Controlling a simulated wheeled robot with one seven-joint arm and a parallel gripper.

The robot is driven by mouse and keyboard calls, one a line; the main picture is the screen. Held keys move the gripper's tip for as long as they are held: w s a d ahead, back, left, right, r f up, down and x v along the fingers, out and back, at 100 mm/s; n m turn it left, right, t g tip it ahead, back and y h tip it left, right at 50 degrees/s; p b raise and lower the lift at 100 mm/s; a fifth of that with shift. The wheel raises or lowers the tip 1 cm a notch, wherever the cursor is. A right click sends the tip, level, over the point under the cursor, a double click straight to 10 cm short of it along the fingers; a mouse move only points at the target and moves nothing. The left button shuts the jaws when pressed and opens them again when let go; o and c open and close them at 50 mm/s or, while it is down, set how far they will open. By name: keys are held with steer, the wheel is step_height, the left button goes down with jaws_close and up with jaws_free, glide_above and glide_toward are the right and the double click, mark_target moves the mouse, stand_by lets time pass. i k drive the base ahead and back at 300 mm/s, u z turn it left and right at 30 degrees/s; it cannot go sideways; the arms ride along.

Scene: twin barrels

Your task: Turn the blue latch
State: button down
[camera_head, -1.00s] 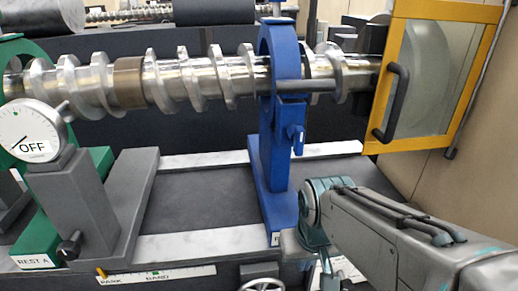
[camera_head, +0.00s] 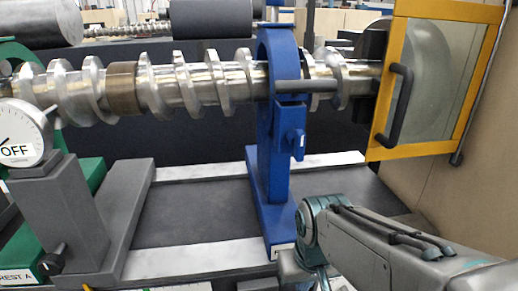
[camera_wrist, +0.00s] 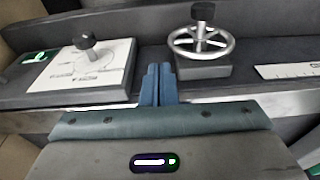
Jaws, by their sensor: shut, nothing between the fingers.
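The stand encircles the steel screw shaft (camera_head: 210,84). A grey bar passes just above the latch. My gripper shows in the wrist view, with its two blue fingers (camera_wrist: 159,72) together and empty. In the head view the fingers are out of frame, and my arm is at the lower right, below and right of the latch. The latch does not show in the wrist view.
A grey handwheel (camera_wrist: 200,42) and a panel with a black-knobbed lever (camera_wrist: 85,42) lie beyond my fingers. A yellow-framed guard (camera_head: 392,85) with a black handle stands right of the latch. A dial reading OFF (camera_head: 18,140) is at far left.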

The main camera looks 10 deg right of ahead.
mark_target(296, 138)
steer(key=u, duration=1.95)
steer(key=k, duration=1.35)
steer(key=z, duration=1.85)
steer(key=i, duration=0.45)
steer(key=u, duration=0.05)
